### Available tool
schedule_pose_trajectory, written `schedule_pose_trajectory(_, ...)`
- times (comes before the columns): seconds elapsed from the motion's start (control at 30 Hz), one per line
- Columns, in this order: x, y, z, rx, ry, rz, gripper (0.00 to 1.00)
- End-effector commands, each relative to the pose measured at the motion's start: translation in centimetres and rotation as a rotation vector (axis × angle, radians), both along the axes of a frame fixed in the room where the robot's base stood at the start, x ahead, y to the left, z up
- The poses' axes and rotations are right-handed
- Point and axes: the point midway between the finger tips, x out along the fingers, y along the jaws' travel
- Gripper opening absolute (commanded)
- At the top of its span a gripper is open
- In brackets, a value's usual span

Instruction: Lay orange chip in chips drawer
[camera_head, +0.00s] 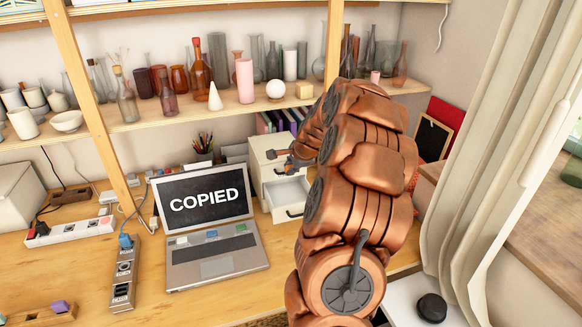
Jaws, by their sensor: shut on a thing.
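A small white drawer cabinet (263,160) stands at the back of the desk, right of the laptop. Its lower drawer (287,192) is pulled open and its pale inside shows. My gripper (279,160) is above the back part of this open drawer, in front of the cabinet's upper front. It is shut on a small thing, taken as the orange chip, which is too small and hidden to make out. My copper-coloured arm covers the area to the right of the drawer.
An open laptop (218,262) reading "COPIED" has several small coloured pieces on it. A power strip (125,268) and a pencil cup (202,148) stand near. A shelf (225,108) with glassware runs above the cabinet. The desk front left of my arm is mostly clear.

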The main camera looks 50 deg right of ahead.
Motion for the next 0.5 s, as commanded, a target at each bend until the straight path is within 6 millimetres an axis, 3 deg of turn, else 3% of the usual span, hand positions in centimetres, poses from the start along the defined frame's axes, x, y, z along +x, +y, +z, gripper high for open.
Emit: schedule_pose_trajectory(0.5, 0.1, 0.0, -3.0, -0.002, 0.0, 0.002, 0.0)
